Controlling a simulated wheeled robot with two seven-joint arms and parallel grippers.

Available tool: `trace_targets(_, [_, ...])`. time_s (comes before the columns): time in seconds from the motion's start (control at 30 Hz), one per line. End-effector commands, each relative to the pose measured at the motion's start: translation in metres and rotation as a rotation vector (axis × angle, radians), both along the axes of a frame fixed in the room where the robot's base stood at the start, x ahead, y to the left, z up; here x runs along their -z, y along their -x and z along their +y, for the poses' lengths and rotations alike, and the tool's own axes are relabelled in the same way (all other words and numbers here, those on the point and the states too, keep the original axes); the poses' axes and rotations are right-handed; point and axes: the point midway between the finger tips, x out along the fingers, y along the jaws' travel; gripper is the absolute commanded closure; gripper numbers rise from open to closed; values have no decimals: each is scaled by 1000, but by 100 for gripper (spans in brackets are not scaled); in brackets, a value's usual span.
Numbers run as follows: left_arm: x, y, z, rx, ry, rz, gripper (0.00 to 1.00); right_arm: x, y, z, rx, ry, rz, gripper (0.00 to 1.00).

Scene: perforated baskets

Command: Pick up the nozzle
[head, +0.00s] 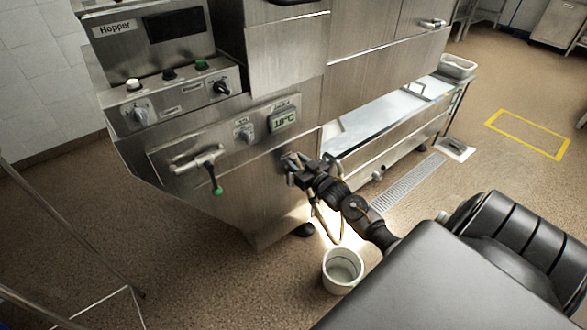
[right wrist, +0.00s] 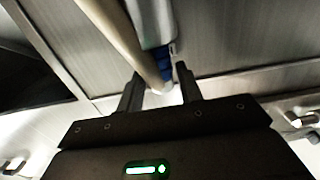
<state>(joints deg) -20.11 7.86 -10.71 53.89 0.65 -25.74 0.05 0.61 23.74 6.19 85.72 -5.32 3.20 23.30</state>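My right gripper (head: 293,167) is at the front panel of the steel hopper machine (head: 285,185). In the right wrist view its two fingers (right wrist: 160,88) are apart, with a gap between them. A light grey piece with a blue part, seemingly the nozzle (right wrist: 152,22), shows just beyond the fingertips. A beige hose (right wrist: 118,35) runs diagonally beside it, its lower end near the gap. I cannot tell whether the fingers touch either one. In the head view the gripper hides the nozzle. My left gripper is not in view.
A white bucket (head: 342,272) stands on the floor below my right arm. A thin hose loop (head: 322,225) hangs below the gripper. The brown floor at left is mostly clear.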

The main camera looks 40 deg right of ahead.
Motion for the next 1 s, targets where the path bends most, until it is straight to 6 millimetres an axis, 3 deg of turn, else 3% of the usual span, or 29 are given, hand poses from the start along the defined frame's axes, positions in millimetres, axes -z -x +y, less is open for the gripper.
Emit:
trace_targets(0.03, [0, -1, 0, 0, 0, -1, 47, 0, 0, 0, 0, 0, 0, 71])
trace_targets(0.27, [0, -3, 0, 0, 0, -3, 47, 0, 0, 0, 0, 0, 0, 100])
trace_targets(0.63, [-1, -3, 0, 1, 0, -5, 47, -6, 0, 0, 0, 0, -3, 100])
trace_targets(0.87, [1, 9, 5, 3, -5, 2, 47, -33, 0, 0, 0, 2, -5, 100])
trace_targets(0.9, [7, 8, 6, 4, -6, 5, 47, -25, 2, 0, 1, -2, -19, 100])
trace_targets(1.0, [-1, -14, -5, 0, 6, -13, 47, -23, 7, 0, 1, -1, -76, 100])
